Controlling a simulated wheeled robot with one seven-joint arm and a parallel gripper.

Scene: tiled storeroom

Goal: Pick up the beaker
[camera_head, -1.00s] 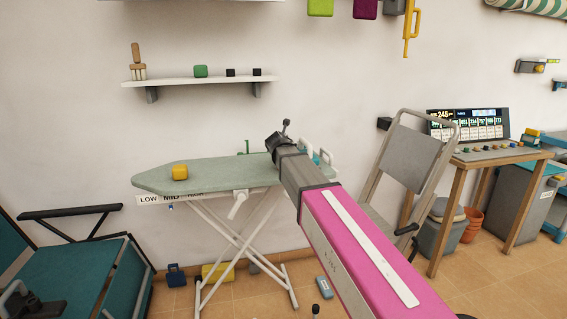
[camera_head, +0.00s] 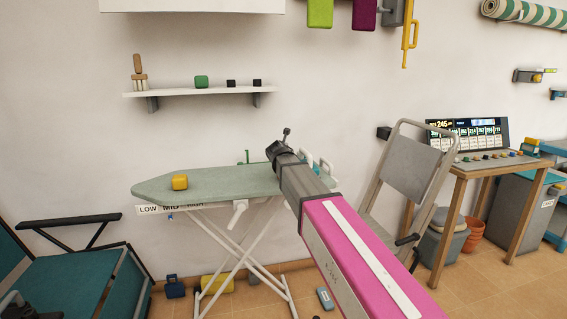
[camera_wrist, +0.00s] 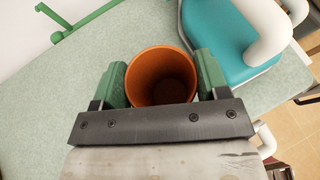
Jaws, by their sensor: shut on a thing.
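In the wrist view, a round, hollow orange-brown beaker (camera_wrist: 160,58) is between the two green fingers of my gripper (camera_wrist: 161,75). I look down into its open mouth. The fingers press on its left and right sides, and my gripper is shut on it. The grey-green ironing board (camera_wrist: 105,45) is below it; I cannot tell whether the beaker touches the board. In the head view, my arm hides the beaker and the fingers, over the right part of the ironing board (camera_head: 225,182).
A teal thing (camera_wrist: 222,30) with white tubes is close right of the beaker. A green bracket (camera_wrist: 75,22) is at upper left. A folding chair (camera_head: 412,165) stands right of the board. A wall shelf (camera_head: 200,93) hangs above.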

